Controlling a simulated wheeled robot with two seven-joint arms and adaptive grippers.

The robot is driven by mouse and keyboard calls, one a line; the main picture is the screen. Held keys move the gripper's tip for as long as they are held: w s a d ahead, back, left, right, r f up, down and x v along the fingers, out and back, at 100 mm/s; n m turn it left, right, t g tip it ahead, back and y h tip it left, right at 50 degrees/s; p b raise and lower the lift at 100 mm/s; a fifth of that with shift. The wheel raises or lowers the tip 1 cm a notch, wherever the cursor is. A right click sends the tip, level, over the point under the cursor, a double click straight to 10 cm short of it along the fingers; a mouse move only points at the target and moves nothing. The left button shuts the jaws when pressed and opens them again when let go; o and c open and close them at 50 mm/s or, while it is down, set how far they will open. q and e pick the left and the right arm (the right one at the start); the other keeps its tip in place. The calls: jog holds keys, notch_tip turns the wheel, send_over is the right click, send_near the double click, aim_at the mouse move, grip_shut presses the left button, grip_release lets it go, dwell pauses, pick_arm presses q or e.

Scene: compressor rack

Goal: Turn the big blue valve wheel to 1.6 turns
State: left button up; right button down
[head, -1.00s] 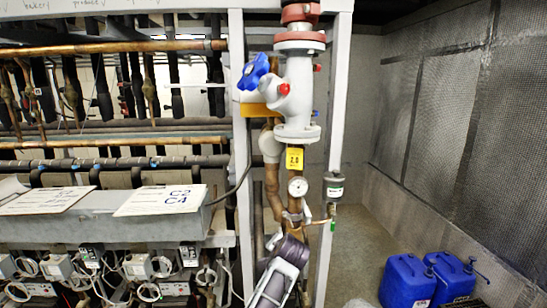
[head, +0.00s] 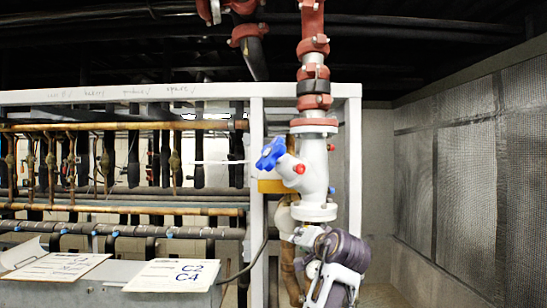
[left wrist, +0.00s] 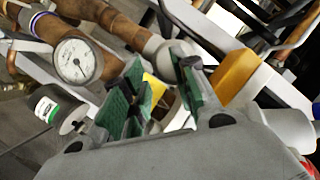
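The big blue valve wheel (head: 270,153) sits on the left side of a pale grey valve body (head: 315,170), on a slanted stem. It is tilted and nothing grips it. My left gripper (head: 308,238) is below and to the right of the wheel, in front of the pipe under the valve and apart from the wheel. In the left wrist view its two green-padded fingers (left wrist: 158,92) are spread with a gap and hold nothing. A yellow tag shows beyond the gap. My right gripper is in neither view.
A yellow-orange block (head: 272,186) sits just below the wheel. A white frame post (head: 257,210) stands to its left. Open space lies right of the rack.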

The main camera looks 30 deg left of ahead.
pick_arm(q)
jog(key=s+d+r+n+y, duration=0.1)
jog(key=s+r+n+y, duration=0.15)
jog(key=r, duration=1.25)
jog(key=n+g+y, duration=0.1)
jog(key=n+y, duration=0.1)
send_near(271, 153)
jog(key=shift+w+d, duration=0.15)
jog(key=shift+d, duration=0.85)
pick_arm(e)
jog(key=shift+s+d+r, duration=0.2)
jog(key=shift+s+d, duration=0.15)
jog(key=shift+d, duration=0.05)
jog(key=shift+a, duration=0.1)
